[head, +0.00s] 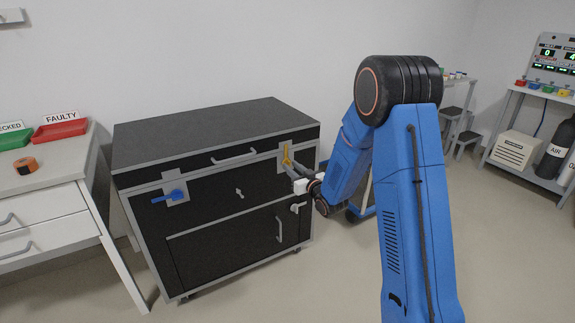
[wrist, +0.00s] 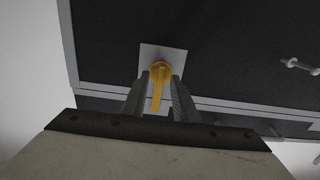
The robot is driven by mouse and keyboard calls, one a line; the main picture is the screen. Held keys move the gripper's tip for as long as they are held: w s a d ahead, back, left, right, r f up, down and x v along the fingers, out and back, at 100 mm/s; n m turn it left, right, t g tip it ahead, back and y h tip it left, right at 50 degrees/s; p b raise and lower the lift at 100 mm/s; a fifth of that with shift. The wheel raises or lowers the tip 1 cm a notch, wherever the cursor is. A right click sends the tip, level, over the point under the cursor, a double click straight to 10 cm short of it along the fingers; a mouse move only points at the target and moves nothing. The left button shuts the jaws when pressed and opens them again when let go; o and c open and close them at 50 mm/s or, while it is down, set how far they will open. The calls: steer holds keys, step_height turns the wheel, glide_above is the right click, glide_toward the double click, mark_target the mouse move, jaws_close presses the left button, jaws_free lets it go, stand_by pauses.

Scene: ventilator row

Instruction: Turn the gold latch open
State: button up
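The gold latch (head: 287,155) is on a pale plate at the upper right front of a black case with grey edges (head: 215,125). In the wrist view the gold latch (wrist: 159,80) has a round hub on the plate and a handle reaching down between my fingers. My gripper (head: 289,166) is at the latch, and in the wrist view its two fingers (wrist: 158,92) stand on either side of the handle. Narrow gaps seem to show between the handle and the fingers, so the gripper looks open around it.
A blue latch (head: 174,195) is on the case's left front, with its handle pointing left. A bar handle (head: 234,155) and a small grey knob (head: 239,193) are between them. A white cabinet (head: 50,205) with red and green trays stands at the left.

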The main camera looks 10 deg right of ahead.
steer(key=shift+w, duration=0.1)
steer(key=shift+a, duration=0.1)
jaws_close()
stand_by(1.3)
